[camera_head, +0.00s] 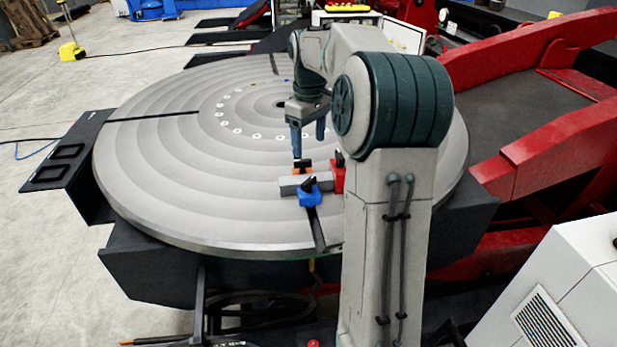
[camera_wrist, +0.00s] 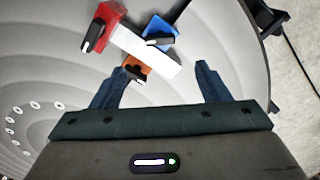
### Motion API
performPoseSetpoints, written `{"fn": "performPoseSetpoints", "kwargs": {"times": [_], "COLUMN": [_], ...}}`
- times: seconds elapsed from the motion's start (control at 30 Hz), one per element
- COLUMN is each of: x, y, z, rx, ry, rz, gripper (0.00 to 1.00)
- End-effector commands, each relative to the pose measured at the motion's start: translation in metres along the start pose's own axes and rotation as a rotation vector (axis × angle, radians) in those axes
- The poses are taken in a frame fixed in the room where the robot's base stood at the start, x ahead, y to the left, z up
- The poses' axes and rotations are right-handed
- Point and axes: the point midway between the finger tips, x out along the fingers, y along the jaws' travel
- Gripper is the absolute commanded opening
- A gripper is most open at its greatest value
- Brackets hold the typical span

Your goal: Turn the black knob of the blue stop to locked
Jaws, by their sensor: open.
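The blue stop (camera_head: 309,199) sits on the round grey table, on the near side of a pale bar (camera_head: 290,187). Its black knob (camera_head: 308,185) is on top; I cannot tell which setting it stands at. In the wrist view the blue stop (camera_wrist: 158,27) is at the top, with its black knob (camera_wrist: 158,42) toward the bar. My gripper (camera_head: 309,147) is open and empty above the table, beyond the bar. In the wrist view its fingers (camera_wrist: 160,69) are spread wide, with the left one close to an orange stop in the picture.
The orange stop (camera_head: 301,165) and a red stop (camera_head: 338,178), each with a black knob, stand around the bar. A dark slot runs across the round table (camera_head: 160,180) near the blue stop. The table's left part is clear. Red machinery (camera_head: 560,140) stands at the right.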

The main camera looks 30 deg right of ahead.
Motion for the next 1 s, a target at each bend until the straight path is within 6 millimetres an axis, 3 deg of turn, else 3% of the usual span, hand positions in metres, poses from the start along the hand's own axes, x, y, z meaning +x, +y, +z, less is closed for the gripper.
{"fn": "performPoseSetpoints", "kwargs": {"times": [0.3, 0.5, 0.7, 1.0], "x": [0.069, 0.102, 0.117, 0.118], "y": [-0.001, -0.001, -0.001, -0.001], "z": [0.001, 0.001, 0.001, 0.0], "rx": [0.001, 0.001, 0.002, 0.002], "ry": [-0.003, -0.002, -0.001, 0.0], "rz": [-0.003, -0.001, 0.0, 0.001], "gripper": [0.69, 0.69, 0.69, 0.69]}}
